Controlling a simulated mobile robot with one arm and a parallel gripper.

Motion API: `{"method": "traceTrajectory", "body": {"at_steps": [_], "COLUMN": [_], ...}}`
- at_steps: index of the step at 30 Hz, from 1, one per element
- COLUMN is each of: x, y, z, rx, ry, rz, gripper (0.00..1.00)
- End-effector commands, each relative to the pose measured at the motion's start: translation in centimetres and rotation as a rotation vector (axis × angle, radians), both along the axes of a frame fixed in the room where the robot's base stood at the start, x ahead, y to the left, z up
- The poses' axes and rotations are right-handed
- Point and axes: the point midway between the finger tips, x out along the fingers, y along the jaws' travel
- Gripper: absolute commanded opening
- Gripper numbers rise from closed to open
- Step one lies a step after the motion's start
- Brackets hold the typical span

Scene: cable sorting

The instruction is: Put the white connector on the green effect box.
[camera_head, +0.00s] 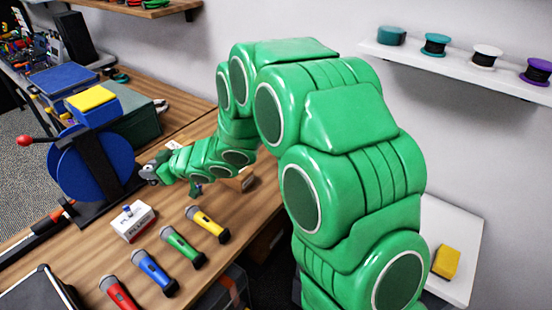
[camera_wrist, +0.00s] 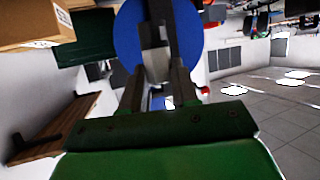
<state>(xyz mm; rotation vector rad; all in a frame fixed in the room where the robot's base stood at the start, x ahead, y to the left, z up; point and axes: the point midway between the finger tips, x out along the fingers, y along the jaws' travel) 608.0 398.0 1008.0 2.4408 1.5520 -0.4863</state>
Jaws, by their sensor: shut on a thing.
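My gripper (camera_head: 149,174) is at the end of my stretched green arm, in front of the blue wheel. In the wrist view its two fingers (camera_wrist: 157,88) are closed around a pale grey-white piece (camera_wrist: 152,62), which looks like the white connector. The piece is small and partly hidden by the fingers.
The blue wheel (camera_head: 78,172) with a red-knobbed lever stands close beyond the gripper; it also fills the wrist view's middle (camera_wrist: 127,35). A dark green case (camera_head: 140,126) stands behind it. Several coloured microphones (camera_head: 183,245) lie at the workbench's front. A shelf (camera_head: 455,70) holds spools.

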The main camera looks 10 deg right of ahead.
Motion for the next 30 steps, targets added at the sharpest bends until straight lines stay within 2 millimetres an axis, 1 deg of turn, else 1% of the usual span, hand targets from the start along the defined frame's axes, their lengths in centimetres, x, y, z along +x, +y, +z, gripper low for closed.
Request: {"method": "traceTrajectory", "body": {"at_steps": [1,6,13,22,30], "x": [0.7,2.4,4.2,5.6,6.0], "y": [-1.4,-5.3,-10.7,-17.8,-24.2], "z": [0.2,0.8,1.4,1.9,2.3], "rx": [-0.001,-0.001,-0.002,-0.002,0.0], "ry": [-0.002,-0.001,-0.002,-0.001,-0.002], "rz": [-0.013,-0.047,-0.09,-0.145,-0.194], "gripper": [0.0,0.0,0.0,0.0,0.0]}}
